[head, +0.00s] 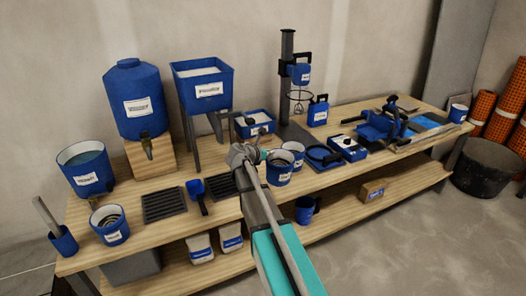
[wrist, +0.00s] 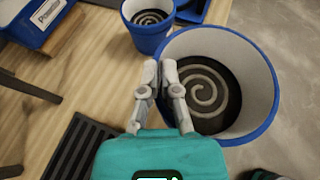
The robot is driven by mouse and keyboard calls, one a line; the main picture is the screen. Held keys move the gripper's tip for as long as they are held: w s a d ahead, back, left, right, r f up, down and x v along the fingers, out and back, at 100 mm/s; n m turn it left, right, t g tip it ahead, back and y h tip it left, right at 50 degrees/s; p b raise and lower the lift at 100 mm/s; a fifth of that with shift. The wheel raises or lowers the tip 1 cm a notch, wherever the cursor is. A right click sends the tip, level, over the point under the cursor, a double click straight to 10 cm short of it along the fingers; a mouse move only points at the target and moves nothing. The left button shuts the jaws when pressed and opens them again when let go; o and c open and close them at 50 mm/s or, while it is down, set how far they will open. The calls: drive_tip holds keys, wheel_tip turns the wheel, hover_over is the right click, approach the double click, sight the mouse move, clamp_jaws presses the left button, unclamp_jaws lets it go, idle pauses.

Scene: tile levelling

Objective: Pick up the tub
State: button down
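The tub (head: 279,175) is a blue bucket with a white label, a pale inside and a dark filling with a grey spiral. It is near the front edge of the bench, and fills the right of the wrist view (wrist: 262,62). My gripper (wrist: 160,68) is at its left rim, one finger on each side of the wall, with the fingers close together on it. In the head view my gripper (head: 260,156) is at the tub's upper left. Whether the tub's base touches the bench is hard to tell.
A smaller blue tub (head: 298,150) stands just behind, also seen in the wrist view (wrist: 148,38). A dark grate (head: 163,205) and a blue scoop (head: 196,190) lie to the left. A blue tray (head: 256,133) stands behind. Tools crowd the bench's right.

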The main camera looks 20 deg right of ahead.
drive_tip(key=s+r+p, duration=0.1)
drive_tip(key=s, duration=0.2)
drive_tip(key=s+d+r+p, duration=0.1)
drive_tip(key=s, duration=0.1)
drive_tip(key=s+r+p, duration=0.1)
drive_tip(key=s+r, duration=0.1)
drive_tip(key=s, duration=0.1)
drive_tip(key=shift+s+d, duration=0.3)
drive_tip(key=shift+d, duration=0.05)
idle(0.4)
wheel_tip(320, 180, up, 17)
drive_tip(key=p, duration=1.7)
drive_tip(key=shift+a+f, duration=0.1)
